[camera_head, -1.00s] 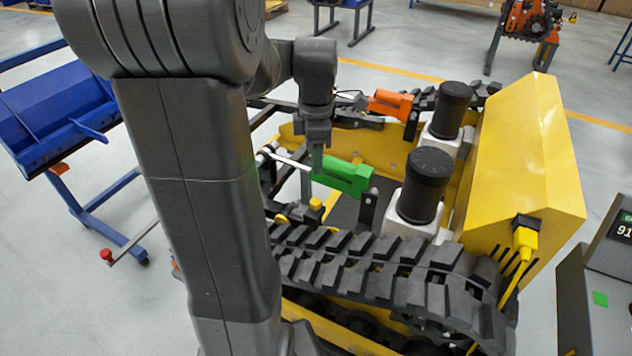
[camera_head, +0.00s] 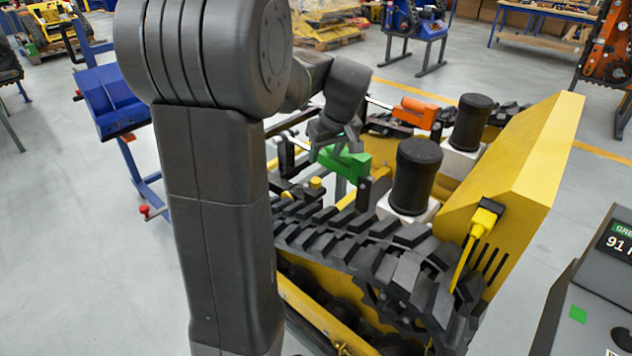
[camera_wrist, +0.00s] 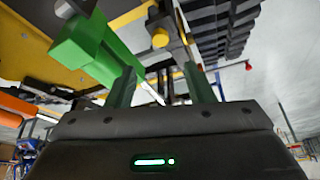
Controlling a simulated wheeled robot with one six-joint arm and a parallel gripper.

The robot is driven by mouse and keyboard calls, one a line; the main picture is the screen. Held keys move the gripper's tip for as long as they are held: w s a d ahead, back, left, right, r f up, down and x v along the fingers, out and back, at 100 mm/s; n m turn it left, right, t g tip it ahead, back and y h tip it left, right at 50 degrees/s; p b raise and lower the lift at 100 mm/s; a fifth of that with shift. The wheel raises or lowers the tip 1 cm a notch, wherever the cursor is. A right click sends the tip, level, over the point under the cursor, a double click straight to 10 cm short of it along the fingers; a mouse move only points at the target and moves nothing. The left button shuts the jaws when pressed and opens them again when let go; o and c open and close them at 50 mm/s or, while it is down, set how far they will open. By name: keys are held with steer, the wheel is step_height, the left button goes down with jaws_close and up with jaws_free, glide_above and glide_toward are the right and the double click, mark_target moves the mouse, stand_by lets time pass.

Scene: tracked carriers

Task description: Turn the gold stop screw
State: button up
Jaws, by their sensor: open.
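The gold stop screw (camera_wrist: 160,38) shows in the wrist view as a small yellow knob on a dark mount, beyond and between my fingertips. In the head view a small gold knob (camera_head: 316,183) sits just below the green actuator body (camera_head: 345,163). My gripper (camera_wrist: 161,75) is open, with its two fingers apart and nothing between them. The screw looks apart from both fingers. In the head view my wrist hangs over the green actuator and the fingertips are hard to make out. The green actuator (camera_wrist: 95,50) also fills the upper left of the wrist view, close to one finger.
A black rubber track (camera_head: 370,255) runs along the near side of the carrier. Black cylinders (camera_head: 416,175) and a yellow hood (camera_head: 525,160) stand to the right. An orange actuator (camera_head: 415,112) lies farther back. A grey console (camera_head: 590,290) stands at right.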

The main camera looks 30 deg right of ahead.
mark_target(316, 180)
steer(key=x, duration=1.1)
steer(key=shift+f+b, duration=0.3)
steer(key=shift+c, duration=0.5)
steer(key=c, duration=0.9)
steer(key=shift+m, duration=0.3)
